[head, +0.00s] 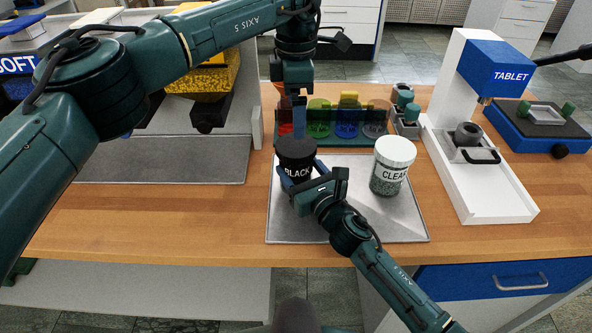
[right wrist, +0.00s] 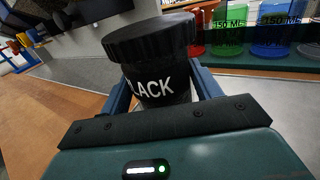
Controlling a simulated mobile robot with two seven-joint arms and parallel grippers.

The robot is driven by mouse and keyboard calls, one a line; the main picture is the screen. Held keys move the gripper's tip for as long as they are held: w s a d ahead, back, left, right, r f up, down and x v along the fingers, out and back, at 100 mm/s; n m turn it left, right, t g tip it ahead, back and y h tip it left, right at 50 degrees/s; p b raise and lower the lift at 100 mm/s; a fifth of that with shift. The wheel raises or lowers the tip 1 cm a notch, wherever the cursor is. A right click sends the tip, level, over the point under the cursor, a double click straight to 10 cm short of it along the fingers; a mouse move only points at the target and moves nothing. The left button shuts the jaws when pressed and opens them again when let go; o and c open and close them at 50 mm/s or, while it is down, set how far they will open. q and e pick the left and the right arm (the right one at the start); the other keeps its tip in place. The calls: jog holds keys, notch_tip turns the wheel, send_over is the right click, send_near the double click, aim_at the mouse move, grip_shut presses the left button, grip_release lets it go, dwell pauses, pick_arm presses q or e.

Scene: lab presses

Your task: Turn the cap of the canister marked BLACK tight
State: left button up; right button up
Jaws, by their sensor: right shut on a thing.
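The canister marked BLACK (head: 297,172) stands upright on a grey metal tray (head: 340,222) and also shows in the right wrist view (right wrist: 163,86). Its black ribbed cap (head: 295,148) sits on top, and the cap's rim shows clearly in the right wrist view (right wrist: 150,38). My right gripper (head: 302,174) is shut around the canister's body, below the cap. My left gripper (head: 298,118) points down above and just behind the cap, apparently apart from it. Its fingers show edge-on, so I cannot tell their opening.
A canister marked CLEAR (head: 391,172) with a white lid stands on the tray to the right. Behind is a rack of coloured beakers (head: 347,122). A white and blue TABLET press (head: 488,150) stands at right. The wooden bench front (head: 180,225) is clear.

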aim_at(296, 144)
pick_arm(q)
jog(key=n, duration=0.5)
jog(key=shift+n, duration=0.3)
pick_arm(e)
grip_shut()
pick_arm(q)
jog(key=n, duration=0.7)
jog(key=shift+f, duration=4.05)
jog(key=c, duration=1)
jog(key=o, duration=1.1)
jog(key=shift+r, duration=0.1)
